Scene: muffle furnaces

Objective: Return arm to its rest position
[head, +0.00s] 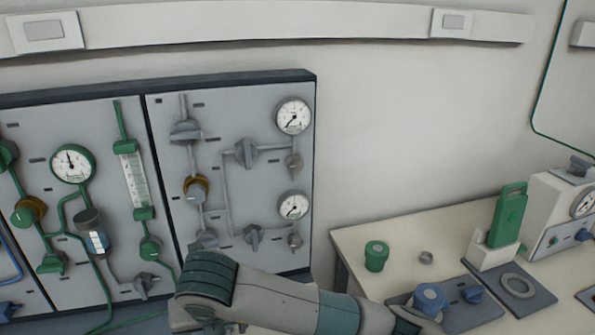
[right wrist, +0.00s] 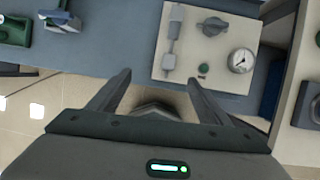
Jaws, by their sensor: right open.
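My right arm (head: 265,297) crosses the bottom of the head view, in front of the lower part of the wall panel. Its gripper cannot be made out clearly there. In the right wrist view my right gripper (right wrist: 159,78) is open, with its two dark fingers spread and nothing between them. Beyond the fingertips is a pale panel (right wrist: 190,62) with a gauge (right wrist: 242,61) and a dark knob (right wrist: 213,27). Tiled floor shows below on the left. My left gripper is not in view.
The wall panel (head: 268,175) carries gauges, valves and green pipes. On the right, a bench (head: 375,230) holds a green cylinder (head: 376,257), a small metal cup (head: 426,258), a blue-topped part (head: 430,298), a green holder (head: 508,214) and a white gauge unit (head: 552,210).

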